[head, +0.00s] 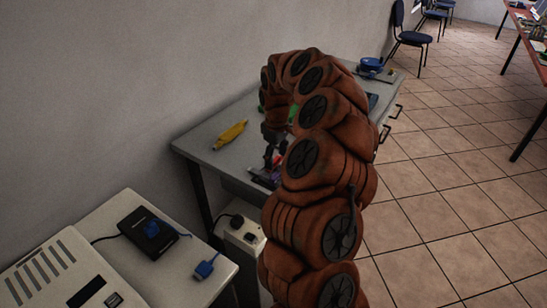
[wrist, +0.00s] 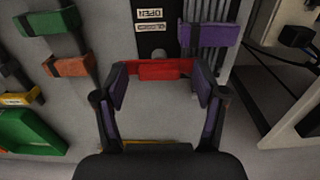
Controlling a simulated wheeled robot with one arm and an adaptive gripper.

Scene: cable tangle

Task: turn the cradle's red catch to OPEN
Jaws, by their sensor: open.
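In the wrist view the red catch (wrist: 165,69) lies crosswise on a dark plate, below an upside-down OPEN label (wrist: 149,14). A second small label (wrist: 152,27) sits between them; its text is too small to read. My gripper (wrist: 159,84) is open, with one finger on each side of the catch. Whether the fingers touch it I cannot tell. In the head view my gripper (head: 272,152) points down over the near edge of the grey table (head: 205,150). My arm hides much of the cradle there.
Purple (wrist: 210,34), green (wrist: 50,22) and orange (wrist: 68,66) pieces stand around the catch. A green bin (wrist: 30,130) is at lower left. A yellow object (head: 230,134) lies on the table. A white cabinet (head: 195,270) with a black box (head: 150,232) stands nearer. Open floor lies right.

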